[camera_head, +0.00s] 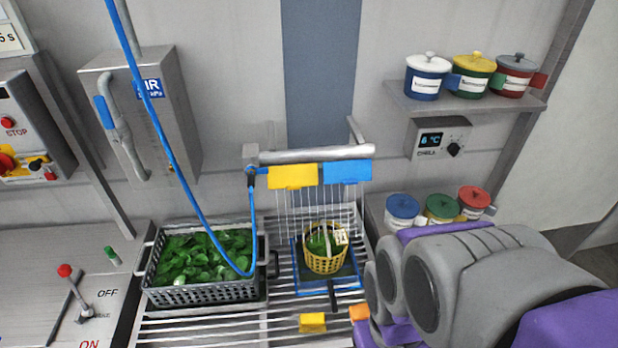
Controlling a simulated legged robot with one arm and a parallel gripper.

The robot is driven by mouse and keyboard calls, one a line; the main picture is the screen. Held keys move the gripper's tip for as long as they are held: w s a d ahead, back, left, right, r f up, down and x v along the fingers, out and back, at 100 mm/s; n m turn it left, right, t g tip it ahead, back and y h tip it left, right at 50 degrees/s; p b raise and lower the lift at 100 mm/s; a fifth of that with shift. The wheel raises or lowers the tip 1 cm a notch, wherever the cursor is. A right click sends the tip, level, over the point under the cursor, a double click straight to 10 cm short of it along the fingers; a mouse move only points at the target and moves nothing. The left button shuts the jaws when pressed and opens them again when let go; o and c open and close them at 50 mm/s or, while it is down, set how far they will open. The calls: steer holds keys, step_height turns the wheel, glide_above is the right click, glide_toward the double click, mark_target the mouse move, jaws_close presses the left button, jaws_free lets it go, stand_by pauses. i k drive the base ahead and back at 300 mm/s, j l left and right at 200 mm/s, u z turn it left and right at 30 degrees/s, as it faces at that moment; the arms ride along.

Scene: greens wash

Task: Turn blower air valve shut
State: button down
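I cannot tell for certain which fitting is the blower air valve. A wall box with an AIR label (149,88) stands at the left, with a grey pipe and a blue grip (104,113) on its front. A yellow plate (292,177) and a blue plate (347,172) hang on the bar, with thin pale lines below. My grey and purple arm fills the lower right; I cannot make out gripper fingers.
A black crate of greens (208,294) and a yellow basket (324,261) with greens on a blue tray stand on the slatted rack. A red-knobbed ON/OFF lever (66,271) is at lower left. Lidded pots (427,78) line the right shelf above a chill controller (438,141).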

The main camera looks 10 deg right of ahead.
mark_target(100, 103)
steer(key=u, duration=1.25)
